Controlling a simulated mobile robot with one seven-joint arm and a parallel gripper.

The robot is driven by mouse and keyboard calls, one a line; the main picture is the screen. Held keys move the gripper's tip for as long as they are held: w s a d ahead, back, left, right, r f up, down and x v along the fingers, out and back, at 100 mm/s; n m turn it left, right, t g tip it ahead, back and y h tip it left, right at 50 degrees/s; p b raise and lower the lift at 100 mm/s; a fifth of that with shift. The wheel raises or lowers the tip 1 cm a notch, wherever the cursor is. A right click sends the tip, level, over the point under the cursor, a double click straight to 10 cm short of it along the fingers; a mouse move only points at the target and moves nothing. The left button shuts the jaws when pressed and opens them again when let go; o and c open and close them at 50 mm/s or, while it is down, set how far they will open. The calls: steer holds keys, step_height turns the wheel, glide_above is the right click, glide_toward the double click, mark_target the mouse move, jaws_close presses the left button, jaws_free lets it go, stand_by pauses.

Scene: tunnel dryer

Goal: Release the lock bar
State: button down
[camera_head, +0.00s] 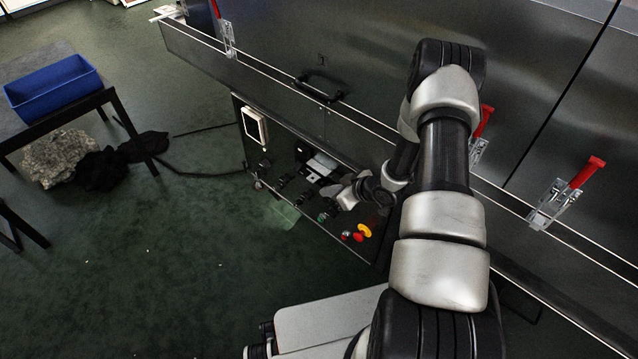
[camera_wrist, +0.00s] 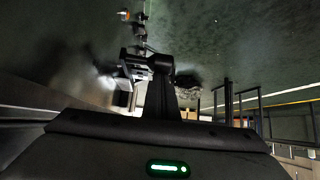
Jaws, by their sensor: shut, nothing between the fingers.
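I cannot single out the lock bar for certain. On the dryer's low control panel (camera_head: 300,215), a pale metal piece (camera_head: 321,163) with dark parts sits close to the end of my arm. In the wrist view, a light metal fitting (camera_wrist: 131,66) stands close by my gripper (camera_wrist: 160,64), which is shut and empty. I cannot tell whether they touch. In the head view my arm's end reaches down to the panel, and my fingertips are hard to make out among the dark parts.
Toggle clamps with red handles (camera_head: 588,172) line the dryer's ledge. A black handle (camera_head: 320,80) is on the casing. Yellow (camera_head: 364,230) and red controls sit low on the panel. A blue bin (camera_head: 53,90) stands on a table at left. The green floor between is mostly open.

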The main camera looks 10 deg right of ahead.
steer(key=shift+s+d, duration=0.35)
steer(key=shift+s, duration=0.2)
steer(key=shift+s+d, duration=0.3)
steer(key=shift+s, duration=0.2)
steer(key=p+v, duration=0.2)
steer(key=v, duration=0.5)
steer(key=shift+r, duration=0.2)
steer(key=shift+s, duration=0.1)
